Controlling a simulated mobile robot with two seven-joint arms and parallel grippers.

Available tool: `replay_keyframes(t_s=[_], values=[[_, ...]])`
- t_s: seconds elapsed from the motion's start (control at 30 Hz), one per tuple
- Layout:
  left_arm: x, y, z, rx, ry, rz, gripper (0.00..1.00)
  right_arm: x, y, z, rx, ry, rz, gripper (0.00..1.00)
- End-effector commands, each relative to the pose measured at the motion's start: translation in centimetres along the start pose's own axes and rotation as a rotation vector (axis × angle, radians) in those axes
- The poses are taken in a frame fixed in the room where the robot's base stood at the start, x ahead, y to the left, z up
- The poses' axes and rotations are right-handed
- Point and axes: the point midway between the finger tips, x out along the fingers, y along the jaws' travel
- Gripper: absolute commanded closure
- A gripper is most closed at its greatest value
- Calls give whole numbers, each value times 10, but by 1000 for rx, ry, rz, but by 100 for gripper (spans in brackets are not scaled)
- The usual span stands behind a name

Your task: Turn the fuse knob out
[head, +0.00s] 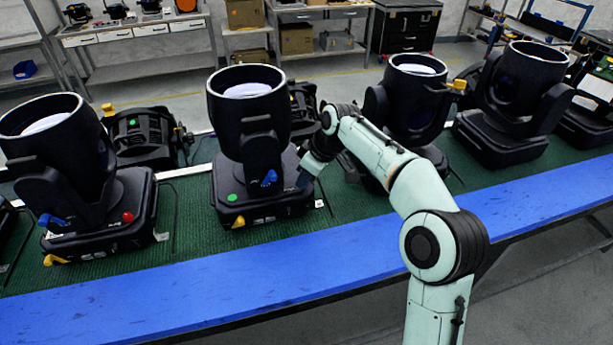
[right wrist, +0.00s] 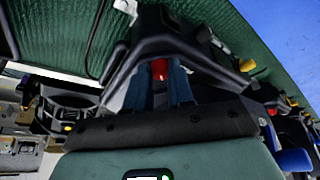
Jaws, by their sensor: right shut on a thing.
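The red fuse knob (right wrist: 160,69) shows in the right wrist view between the tips of my right gripper (right wrist: 160,82), on the dark base of a par can. My right gripper is shut on it. In the head view my right gripper (head: 308,170) is at the right side of the base of the second par can (head: 247,120) from the left. The knob it holds is hidden there by the gripper. That can has a blue lever, a yellow tab and a green sticker. My left gripper is not in view.
Another par can (head: 62,160) with a red knob (head: 128,217) stands to the left; further par cans (head: 410,100) and (head: 517,95) stand to the right. All stand on a green mat (head: 350,215) with a blue front edge (head: 250,275). Shelves and boxes are behind.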

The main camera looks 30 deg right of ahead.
Motion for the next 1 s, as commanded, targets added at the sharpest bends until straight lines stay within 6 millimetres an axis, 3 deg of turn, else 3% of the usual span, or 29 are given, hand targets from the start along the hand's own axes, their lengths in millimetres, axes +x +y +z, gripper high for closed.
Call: replay_keyframes(t_s=[0.27, 1.0], values=[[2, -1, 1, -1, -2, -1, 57, 0, -2, 0, 90, 0, 39, 100], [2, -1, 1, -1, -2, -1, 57, 1, -9, -3, 610, -1, 254, 100]])
